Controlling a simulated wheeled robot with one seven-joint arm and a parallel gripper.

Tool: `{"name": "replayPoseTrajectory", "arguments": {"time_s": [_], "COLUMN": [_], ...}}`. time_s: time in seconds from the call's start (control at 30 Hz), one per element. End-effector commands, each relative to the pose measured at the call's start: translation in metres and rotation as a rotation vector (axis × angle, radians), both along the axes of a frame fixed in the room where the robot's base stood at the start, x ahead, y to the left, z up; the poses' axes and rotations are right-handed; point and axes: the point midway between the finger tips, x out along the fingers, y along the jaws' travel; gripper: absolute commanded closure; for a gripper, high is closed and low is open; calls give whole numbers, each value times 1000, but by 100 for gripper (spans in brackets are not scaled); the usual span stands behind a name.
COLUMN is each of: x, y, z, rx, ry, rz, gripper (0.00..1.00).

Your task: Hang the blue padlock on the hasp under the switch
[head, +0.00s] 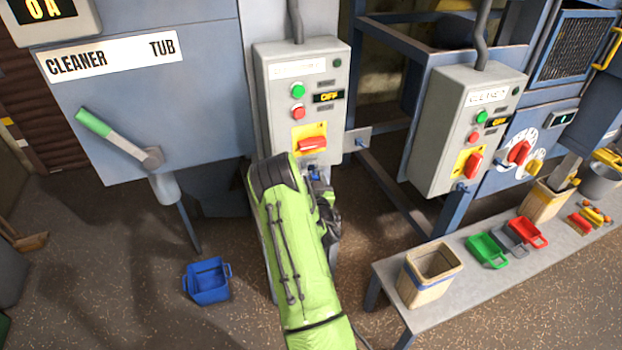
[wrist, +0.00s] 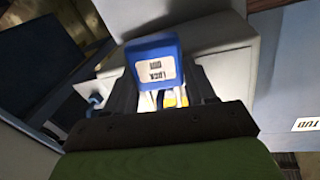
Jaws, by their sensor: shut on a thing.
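The blue padlock (wrist: 152,56) with a white label sits between the fingers of my gripper (wrist: 160,88) in the wrist view. My gripper is shut on it. In the head view, my gripper (head: 322,190) is just below the left grey switch box (head: 278,95), and a small blue part of the padlock (head: 314,173) shows there. The red switch handle (head: 312,144) on its yellow plate is just above, lying near level. The hasp under it is hidden by my gripper and arm; I cannot tell whether the padlock touches it.
A second switch box (head: 435,130) with a red switch (head: 473,165) stands to the right. A blue bucket (head: 208,282) is on the floor. A green-handled lever (head: 95,123) is at left.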

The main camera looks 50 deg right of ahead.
Motion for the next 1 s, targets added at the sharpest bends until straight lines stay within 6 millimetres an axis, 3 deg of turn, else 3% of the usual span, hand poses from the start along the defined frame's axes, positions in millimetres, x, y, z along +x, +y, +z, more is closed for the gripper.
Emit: {"name": "replayPoseTrajectory", "arguments": {"time_s": [0.5,0.87,0.9,1.0], "x": [0,0,0,0], "y": [0,0,0,0], "z": [-15,-15,-15,-15], "rx": [-1,-1,-1,-1], "ry": [-1,-1,-1,-1], "rz": [0,0,0,0], "gripper": [78,78,40,25]}}
